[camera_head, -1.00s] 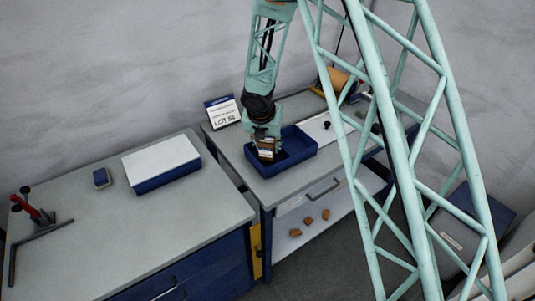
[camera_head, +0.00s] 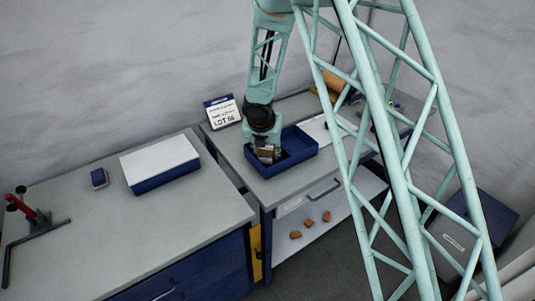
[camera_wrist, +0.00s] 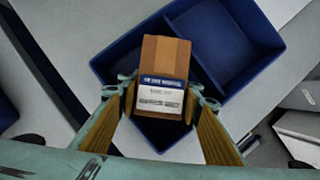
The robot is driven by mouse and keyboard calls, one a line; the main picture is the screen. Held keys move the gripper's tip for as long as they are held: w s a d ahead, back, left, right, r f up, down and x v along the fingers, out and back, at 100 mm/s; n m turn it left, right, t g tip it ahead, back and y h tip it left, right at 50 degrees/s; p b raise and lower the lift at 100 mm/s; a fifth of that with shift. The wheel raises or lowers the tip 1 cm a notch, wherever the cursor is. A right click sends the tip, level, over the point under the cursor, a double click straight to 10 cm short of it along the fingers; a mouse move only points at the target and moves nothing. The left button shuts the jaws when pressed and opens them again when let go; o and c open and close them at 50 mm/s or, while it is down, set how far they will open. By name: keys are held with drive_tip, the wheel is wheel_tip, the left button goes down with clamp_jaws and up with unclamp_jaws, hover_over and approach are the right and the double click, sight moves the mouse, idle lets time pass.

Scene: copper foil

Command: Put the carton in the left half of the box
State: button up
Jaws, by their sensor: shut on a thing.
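The carton (camera_wrist: 164,56) is brown with a paler tape strip and a white and blue label. My gripper (camera_wrist: 162,86) is shut on it, one finger on each side, in the wrist view. The blue open box (camera_wrist: 238,42) lies beneath, with a divider splitting it into two compartments. In the wrist view the carton is over the left compartment, near the divider. In the head view my gripper (camera_head: 267,152) points down into the left part of the box (camera_head: 299,143), and the carton is partly hidden. I cannot tell whether the carton touches the floor of the box.
A lot sign (camera_head: 222,111) stands behind the box on the left. A white-topped blue case (camera_head: 160,162) and a small blue item (camera_head: 98,178) sit on the left bench. Several brown blocks (camera_head: 310,224) lie on the lower shelf. The right compartment looks empty.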

drive_tip(key=shift+f, duration=0.1)
drive_tip(key=o, duration=1)
drive_tip(key=shift+s+r+p, duration=0.2)
drive_tip(key=shift+r+p, duration=0.1)
drive_tip(key=shift+r, duration=0.4)
drive_tip(key=p+v, duration=0.3)
drive_tip(key=v, duration=0.8)
drive_tip(key=shift+f+p, duration=0.1)
drive_tip(key=shift+p, duration=0.2)
